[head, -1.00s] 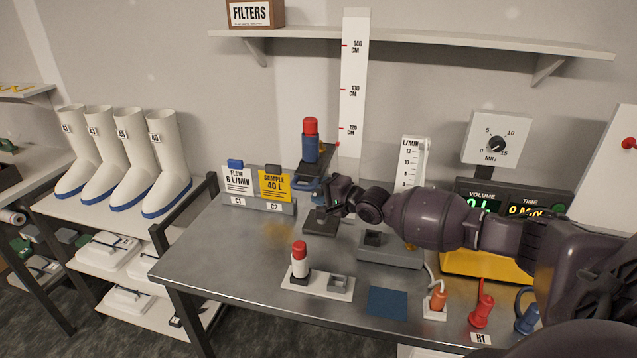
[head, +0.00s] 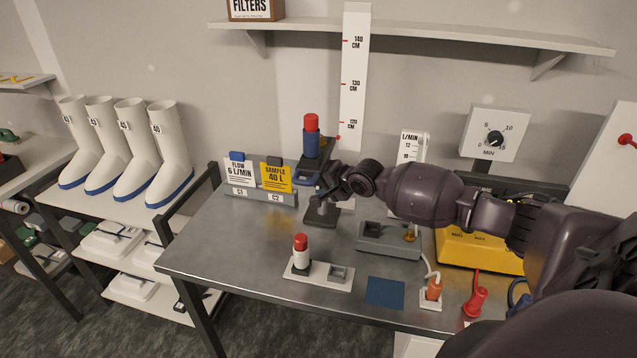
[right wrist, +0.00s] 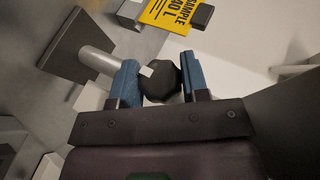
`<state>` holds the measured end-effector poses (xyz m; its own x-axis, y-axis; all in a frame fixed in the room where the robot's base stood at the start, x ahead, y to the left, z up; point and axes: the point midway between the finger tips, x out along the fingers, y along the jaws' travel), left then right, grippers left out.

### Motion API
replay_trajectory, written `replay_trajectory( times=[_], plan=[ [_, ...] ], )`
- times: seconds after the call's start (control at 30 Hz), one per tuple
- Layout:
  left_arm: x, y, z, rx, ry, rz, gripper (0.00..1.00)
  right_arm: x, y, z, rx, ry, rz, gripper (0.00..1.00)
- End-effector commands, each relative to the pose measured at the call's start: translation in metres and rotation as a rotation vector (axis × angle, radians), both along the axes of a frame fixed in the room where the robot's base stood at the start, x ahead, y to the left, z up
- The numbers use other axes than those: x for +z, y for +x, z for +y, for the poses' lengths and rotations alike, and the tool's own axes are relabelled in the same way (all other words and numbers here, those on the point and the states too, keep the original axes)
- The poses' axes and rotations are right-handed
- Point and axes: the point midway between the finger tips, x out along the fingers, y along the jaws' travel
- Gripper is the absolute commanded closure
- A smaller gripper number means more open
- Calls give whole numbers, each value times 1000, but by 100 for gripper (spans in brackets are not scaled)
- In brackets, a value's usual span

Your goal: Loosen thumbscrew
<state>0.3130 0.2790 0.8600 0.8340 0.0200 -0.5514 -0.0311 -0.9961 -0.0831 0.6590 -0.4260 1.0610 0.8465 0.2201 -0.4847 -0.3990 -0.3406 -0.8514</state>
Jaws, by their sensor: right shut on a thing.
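The thumbscrew (right wrist: 160,82) is a dark faceted knob with a pale mark in the right wrist view. It sits between the blue finger pads of my right gripper (right wrist: 158,80), which is shut on it. A pale round post and dark base plate (right wrist: 78,48) lie just left of the knob. In the head view my right gripper (head: 320,195) is at the stand (head: 322,217), and the knob is hidden there. A carriage on the stand holds a blue cartridge with a red cap (head: 311,135). My left gripper is not in view.
Flow and sample cards (head: 260,176) stand left of the stand. A red-capped white tube (head: 301,254) is in a front holder (head: 335,285). A grey block (head: 388,246), blue mat (head: 385,292) and yellow pump (head: 470,253) are to the right. The front left bench is clear.

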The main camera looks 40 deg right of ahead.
Motion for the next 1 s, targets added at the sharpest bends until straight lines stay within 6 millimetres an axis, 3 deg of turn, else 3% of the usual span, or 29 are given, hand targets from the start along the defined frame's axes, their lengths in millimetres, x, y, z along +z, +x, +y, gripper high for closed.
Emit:
replay_trajectory(
  times=[0.2, 0.23, 0.4, 0.77, 1.0],
  plan=[
    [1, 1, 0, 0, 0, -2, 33, 0, 0, 0, -1, 0, 0, 82],
    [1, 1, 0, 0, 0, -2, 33, 0, 0, 0, -1, 0, 0, 57],
    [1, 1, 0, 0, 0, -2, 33, 0, 0, 0, -1, 0, 0, 33],
    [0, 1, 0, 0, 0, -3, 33, 2, -4, -1, 0, 0, -1, 33],
    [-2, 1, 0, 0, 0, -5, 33, 15, -31, -9, 0, 0, 1, 33]
  ],
)
